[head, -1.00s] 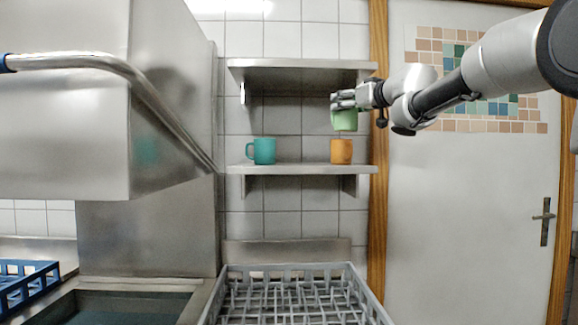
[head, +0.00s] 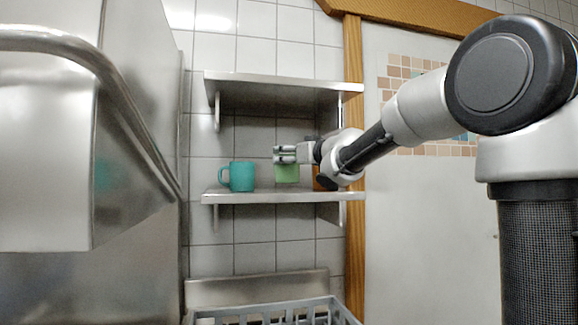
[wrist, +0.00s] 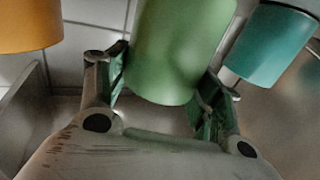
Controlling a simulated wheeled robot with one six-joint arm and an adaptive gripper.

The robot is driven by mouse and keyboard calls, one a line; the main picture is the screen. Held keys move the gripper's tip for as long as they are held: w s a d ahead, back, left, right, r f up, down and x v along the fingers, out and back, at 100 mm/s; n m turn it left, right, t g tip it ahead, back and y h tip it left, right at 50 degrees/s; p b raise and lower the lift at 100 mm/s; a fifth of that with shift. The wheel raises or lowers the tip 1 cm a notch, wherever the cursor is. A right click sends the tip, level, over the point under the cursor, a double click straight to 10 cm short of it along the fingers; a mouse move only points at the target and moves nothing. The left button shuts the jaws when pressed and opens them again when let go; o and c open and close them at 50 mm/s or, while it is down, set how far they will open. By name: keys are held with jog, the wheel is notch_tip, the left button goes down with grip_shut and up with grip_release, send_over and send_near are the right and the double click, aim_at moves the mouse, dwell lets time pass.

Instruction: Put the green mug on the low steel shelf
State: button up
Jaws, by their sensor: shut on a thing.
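The green mug (head: 287,174) is between the fingers of my gripper (head: 284,154), which is shut on it. In the wrist view the mug (wrist: 182,45) shows between the two fingers (wrist: 160,88). It is over the low steel shelf (head: 265,197), between the teal mug (head: 242,176) and the orange mug (head: 320,183). I cannot tell whether its base touches the shelf. The orange mug is mostly hidden behind my gripper in the head view. The wrist view shows the orange mug (wrist: 28,25) at left and the teal mug (wrist: 272,45) at right.
An upper steel shelf (head: 285,84) hangs above the low one. A grey dish rack (head: 270,311) stands below. A large steel machine (head: 50,150) with a bar handle is at left. A wooden door frame (head: 354,120) borders the shelves at right.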

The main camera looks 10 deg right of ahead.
jog(key=shift+f, duration=1.05)
jog(key=shift+f, duration=0.1)
jog(key=o, duration=1.2)
jog(key=shift+o, duration=0.2)
